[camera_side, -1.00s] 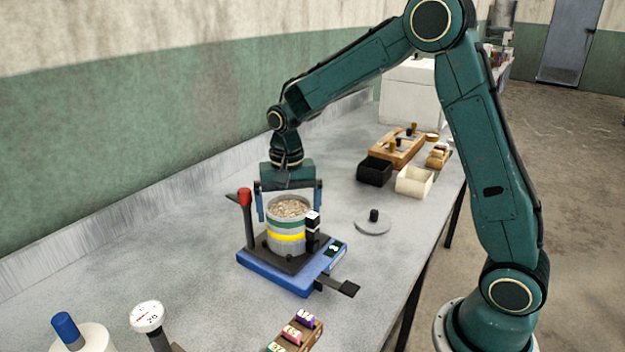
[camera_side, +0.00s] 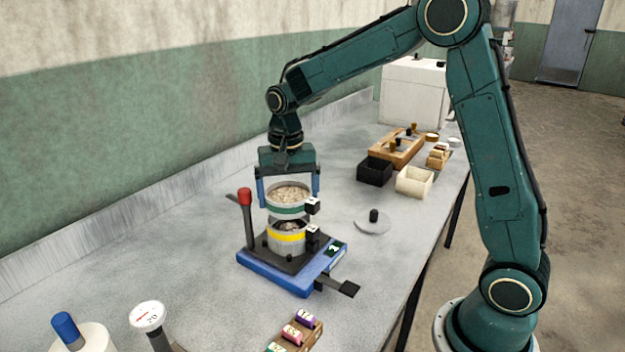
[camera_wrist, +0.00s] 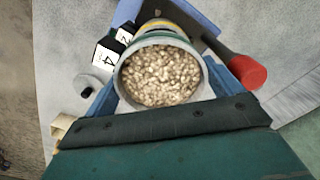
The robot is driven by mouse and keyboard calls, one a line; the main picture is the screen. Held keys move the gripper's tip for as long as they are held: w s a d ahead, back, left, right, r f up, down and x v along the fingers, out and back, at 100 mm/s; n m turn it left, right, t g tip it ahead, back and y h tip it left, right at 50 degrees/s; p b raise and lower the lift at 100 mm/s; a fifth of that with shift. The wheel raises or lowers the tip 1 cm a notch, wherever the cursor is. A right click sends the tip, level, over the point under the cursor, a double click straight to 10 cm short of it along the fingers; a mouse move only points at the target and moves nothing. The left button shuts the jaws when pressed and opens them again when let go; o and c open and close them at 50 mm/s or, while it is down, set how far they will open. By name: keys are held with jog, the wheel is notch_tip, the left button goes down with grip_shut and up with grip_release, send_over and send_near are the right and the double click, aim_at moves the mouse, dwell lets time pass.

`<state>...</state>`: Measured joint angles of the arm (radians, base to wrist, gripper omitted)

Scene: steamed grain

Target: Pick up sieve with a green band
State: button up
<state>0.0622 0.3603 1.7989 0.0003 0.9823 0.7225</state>
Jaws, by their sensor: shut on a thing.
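The sieve with a green band (camera_side: 288,209) is full of pale grain and has a black block at its right side. My gripper (camera_side: 289,190) is shut on it, with one blue finger on each side. The sieve hangs level, a little above a second sieve with a yellow band (camera_side: 286,238), with a gap between them. The yellow-banded sieve stands on the blue base (camera_side: 290,279), and its inside is mostly hidden.
A red-topped lever (camera_side: 245,198) stands close left of the sieves. A grey lid with a black knob (camera_side: 373,226) lies to the right. A black box (camera_side: 374,172) and a cream box (camera_side: 414,181) stand farther back. Number blocks (camera_side: 292,333) lie in front.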

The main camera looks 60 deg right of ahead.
notch_tip(320, 180, up, 17)
jog(key=shift+f, duration=0.2)
dwell(0.7)
